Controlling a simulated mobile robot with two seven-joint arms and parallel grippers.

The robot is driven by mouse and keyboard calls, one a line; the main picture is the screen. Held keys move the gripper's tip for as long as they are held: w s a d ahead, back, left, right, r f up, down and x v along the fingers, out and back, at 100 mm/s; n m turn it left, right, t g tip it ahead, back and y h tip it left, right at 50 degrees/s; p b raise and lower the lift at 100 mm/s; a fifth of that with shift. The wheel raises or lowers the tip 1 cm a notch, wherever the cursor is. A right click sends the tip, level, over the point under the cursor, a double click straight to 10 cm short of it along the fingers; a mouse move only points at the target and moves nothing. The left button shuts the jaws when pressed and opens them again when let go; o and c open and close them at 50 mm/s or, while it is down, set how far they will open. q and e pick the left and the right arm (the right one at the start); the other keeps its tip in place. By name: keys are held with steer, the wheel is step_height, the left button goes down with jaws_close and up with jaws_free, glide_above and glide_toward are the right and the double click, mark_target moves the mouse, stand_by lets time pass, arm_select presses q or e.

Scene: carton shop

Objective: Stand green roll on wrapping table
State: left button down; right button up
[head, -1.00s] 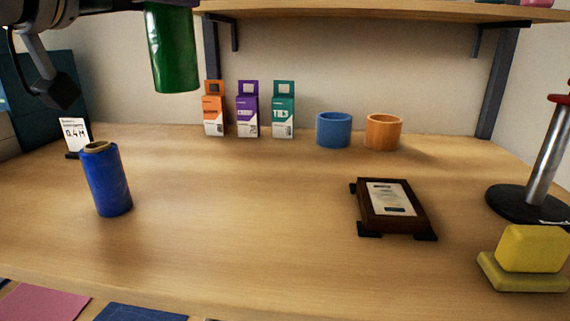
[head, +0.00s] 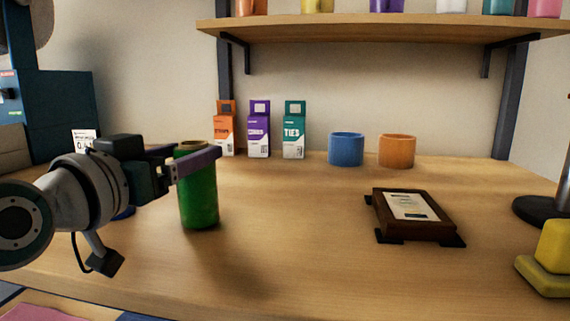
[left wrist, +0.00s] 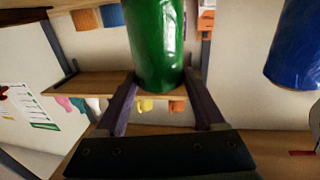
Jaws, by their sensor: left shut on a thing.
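The green roll (head: 198,195) is upright at the left of the wrapping table (head: 300,230). My left gripper (head: 198,157) is shut around its upper part, with a finger across its near side. The roll's lower end is at or just above the tabletop; I cannot tell if it touches. In the left wrist view the green roll (left wrist: 157,40) sits between the two fingers. The blue roll (left wrist: 296,45) stands apart from it there; in the head view my left arm hides nearly all of it. My right gripper is not in view.
Orange, purple and teal boxes (head: 259,130) stand at the back, beside blue (head: 346,149) and orange (head: 397,151) rings. A framed plaque (head: 413,215) lies right of centre, with a yellow block (head: 552,250) at the right edge. The table's middle is clear. A shelf (head: 370,28) hangs above.

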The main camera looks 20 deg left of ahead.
arm_select(q)
steer(key=shift+f, duration=0.2)
jaws_free()
steer(key=shift+r, duration=0.1)
steer(key=s, duration=1.2)
steer(key=shift+d+p, duration=0.45)
